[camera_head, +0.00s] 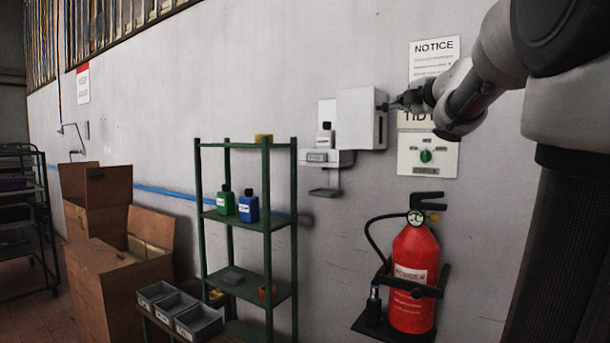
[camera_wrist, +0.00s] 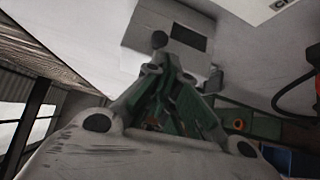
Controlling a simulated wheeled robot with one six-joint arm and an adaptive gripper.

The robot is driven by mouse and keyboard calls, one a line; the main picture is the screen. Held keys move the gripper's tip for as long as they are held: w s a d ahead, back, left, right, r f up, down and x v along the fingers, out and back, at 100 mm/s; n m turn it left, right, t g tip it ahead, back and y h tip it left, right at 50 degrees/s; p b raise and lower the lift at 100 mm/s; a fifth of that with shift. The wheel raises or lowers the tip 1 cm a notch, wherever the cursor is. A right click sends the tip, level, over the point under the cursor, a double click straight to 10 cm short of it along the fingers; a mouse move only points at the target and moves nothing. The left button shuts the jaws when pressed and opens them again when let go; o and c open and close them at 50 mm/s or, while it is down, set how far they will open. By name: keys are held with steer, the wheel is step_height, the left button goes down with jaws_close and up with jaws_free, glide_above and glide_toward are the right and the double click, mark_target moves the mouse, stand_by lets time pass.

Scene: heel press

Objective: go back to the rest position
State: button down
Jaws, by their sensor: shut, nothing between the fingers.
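My gripper (camera_head: 392,105) is at the end of my arm, which reaches in from the upper right in the head view. Its fingers are shut with nothing between them. The fingertips are beside the right face of a white wall box (camera_head: 358,118); I cannot tell whether they touch it. In the wrist view the closed fingertips (camera_wrist: 159,40) point up at a pale box (camera_wrist: 140,30) with a dark rectangle on it.
A green shelf (camera_head: 267,215) with green and blue bottles stands left of the box. A red fire extinguisher (camera_head: 415,265) is below my arm. A dial panel (camera_head: 441,160) is on the wall just below my gripper. Brown cartons (camera_head: 108,275) stand at left.

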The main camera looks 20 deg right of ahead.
steer(key=s+d+f+m+g+h, duration=0.6)
steer(key=s+d+f+m, duration=0.2)
steer(key=d+f+m, duration=0.4)
steer(key=s+a+f+m+g+y, duration=0.35)
steer(key=s+a+f, duration=0.4)
steer(key=f, duration=0.25)
steer(key=s+a+f+m+g+y, duration=0.2)
steer(key=s+a+f+m+g, duration=0.2)
steer(key=s+a+f, duration=0.5)
steer(key=s+a+f+n+y, duration=0.1)
steer(key=s+a+f+y, duration=0.1)
steer(key=a, duration=0.7)
steer(key=shift+s+a+f+n+y, duration=0.2)
steer(key=shift+s+f+n+y, duration=0.3)
steer(key=shift+f, duration=0.55)
